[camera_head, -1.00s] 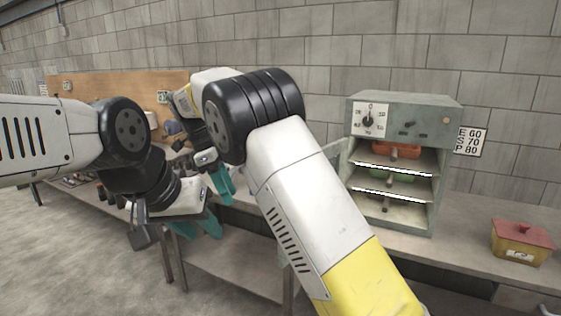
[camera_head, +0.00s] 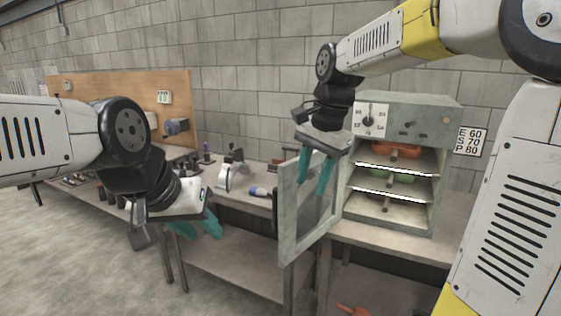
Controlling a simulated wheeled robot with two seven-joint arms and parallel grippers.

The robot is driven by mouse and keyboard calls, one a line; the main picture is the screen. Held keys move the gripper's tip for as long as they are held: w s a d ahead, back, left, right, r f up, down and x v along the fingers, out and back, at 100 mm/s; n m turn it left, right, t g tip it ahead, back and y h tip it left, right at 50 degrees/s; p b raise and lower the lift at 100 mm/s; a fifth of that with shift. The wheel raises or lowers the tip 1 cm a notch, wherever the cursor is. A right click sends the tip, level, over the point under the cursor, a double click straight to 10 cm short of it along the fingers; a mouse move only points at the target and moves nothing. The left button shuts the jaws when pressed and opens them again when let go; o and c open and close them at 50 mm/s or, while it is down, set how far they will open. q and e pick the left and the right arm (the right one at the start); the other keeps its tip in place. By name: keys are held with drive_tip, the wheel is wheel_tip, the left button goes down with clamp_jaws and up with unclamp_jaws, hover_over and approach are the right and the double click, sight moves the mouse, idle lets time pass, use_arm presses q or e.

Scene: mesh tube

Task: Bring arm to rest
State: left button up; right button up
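My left gripper (camera_head: 199,229) has teal fingers and hangs at the left, in front of the workbench. Its two fingers stand apart with nothing between them. My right gripper (camera_head: 312,174) points down in front of the open oven door (camera_head: 290,215), left of the oven opening. Its teal fingers are spread, with nothing visible between them. I cannot tell whether they touch the door. The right arm reaches in from the upper right.
A grey oven (camera_head: 405,112) with a dial stands on the right bench, its shelves holding an orange tray (camera_head: 397,150) and a green tray (camera_head: 392,176). The left bench (camera_head: 235,198) carries tools and a clamp-like device (camera_head: 232,172). A wooden board (camera_head: 110,92) stands behind.

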drive_tip(key=s+d+f+n+t, duration=0.1)
drive_tip(key=s+d+n+t, duration=0.1)
drive_tip(key=s, duration=0.5)
drive_tip(key=s+d+f+n+t, duration=0.2)
drive_tip(key=s+d+n, duration=0.3)
drive_tip(key=s+n, duration=0.1)
drive_tip(key=shift+s+f+t, duration=0.15)
drive_tip(key=shift+s+t, duration=0.15)
drive_tip(key=shift+s, duration=0.5)
